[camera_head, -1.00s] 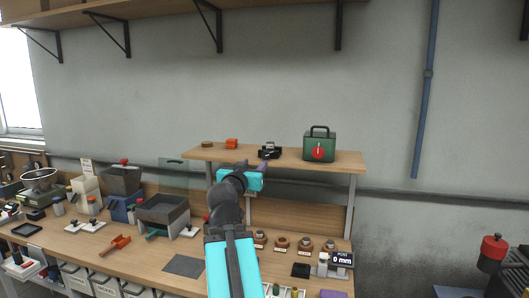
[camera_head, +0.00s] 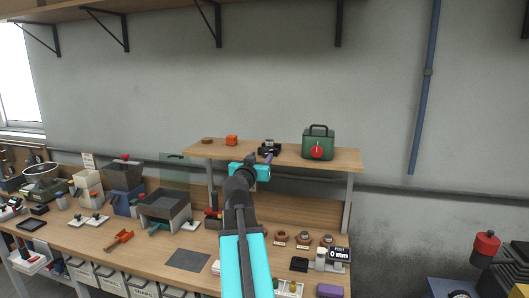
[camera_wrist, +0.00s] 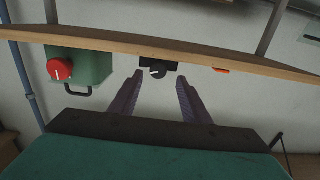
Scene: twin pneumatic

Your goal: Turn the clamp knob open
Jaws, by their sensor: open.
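A small black clamp-like fixture (camera_head: 269,148) with a light grey part stands on the raised wooden shelf (camera_head: 335,160). It also shows in the wrist view (camera_wrist: 160,66), where the picture is upside down and a light mark is visible on a round dark part, which looks like its knob. My gripper (camera_head: 262,160) is just in front of the shelf's edge, below and close to the fixture. In the wrist view my gripper (camera_wrist: 159,80) has its two purple fingers spread, with the fixture beyond and between the tips. Nothing is held. Contact with the fixture cannot be told.
A green box (camera_head: 319,143) with a red round knob (camera_head: 317,152) stands to the fixture's right. An orange block (camera_head: 232,140) and a brown disc (camera_head: 207,140) lie to its left. The bench (camera_head: 100,240) below is crowded. The wall space above the shelf is free.

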